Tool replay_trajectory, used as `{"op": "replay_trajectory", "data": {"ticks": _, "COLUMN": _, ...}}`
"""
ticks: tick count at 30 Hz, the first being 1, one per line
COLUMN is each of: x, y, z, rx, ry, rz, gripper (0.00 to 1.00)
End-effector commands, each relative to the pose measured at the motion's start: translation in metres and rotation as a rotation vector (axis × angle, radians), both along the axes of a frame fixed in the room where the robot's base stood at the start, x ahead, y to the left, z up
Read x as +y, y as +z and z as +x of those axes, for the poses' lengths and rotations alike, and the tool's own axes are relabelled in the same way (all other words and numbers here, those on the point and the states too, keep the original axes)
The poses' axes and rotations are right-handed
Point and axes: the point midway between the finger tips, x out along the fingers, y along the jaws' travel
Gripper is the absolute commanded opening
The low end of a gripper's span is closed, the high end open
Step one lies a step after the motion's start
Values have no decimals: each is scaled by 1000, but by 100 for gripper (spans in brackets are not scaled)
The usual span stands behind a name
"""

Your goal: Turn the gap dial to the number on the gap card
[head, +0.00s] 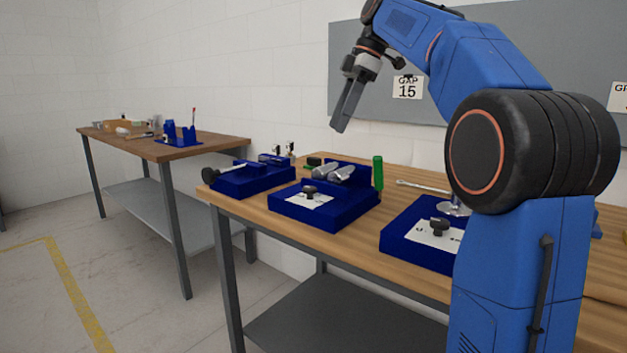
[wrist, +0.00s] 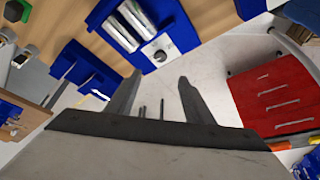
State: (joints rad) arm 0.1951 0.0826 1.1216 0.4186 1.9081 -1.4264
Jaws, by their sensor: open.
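The gap card (head: 407,88) on the grey wall board reads "GAP 15". A dark knob (head: 310,191) sits on a white marked plate on the blue roller unit (head: 345,214), in front of two silver rollers (head: 333,172). The knob also shows in the wrist view (wrist: 160,56). A second dark knob (head: 439,224) is on another blue unit (head: 405,243) to the right. No label shows which is the gap dial, and the dial numbers are too small to read. My gripper (head: 340,126) is open and empty, raised above the table, apart from both knobs.
A green-handled tool (head: 378,172) stands at the roller unit's right edge. Another blue fixture (head: 250,180) is to its left. A wrench (head: 420,186) lies behind the right unit. A second table (head: 160,148) stands at the back left. A red drawer cabinet (wrist: 276,98) shows in the wrist view.

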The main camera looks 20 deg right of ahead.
Motion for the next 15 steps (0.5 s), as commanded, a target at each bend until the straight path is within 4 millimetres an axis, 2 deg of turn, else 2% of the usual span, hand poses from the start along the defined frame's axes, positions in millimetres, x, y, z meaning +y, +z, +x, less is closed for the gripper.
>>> {"op": "replay_trajectory", "data": {"ticks": 15, "x": 32, "y": -78, "z": 5, "rx": 4, "ry": -1, "rz": 0, "gripper": 48}}
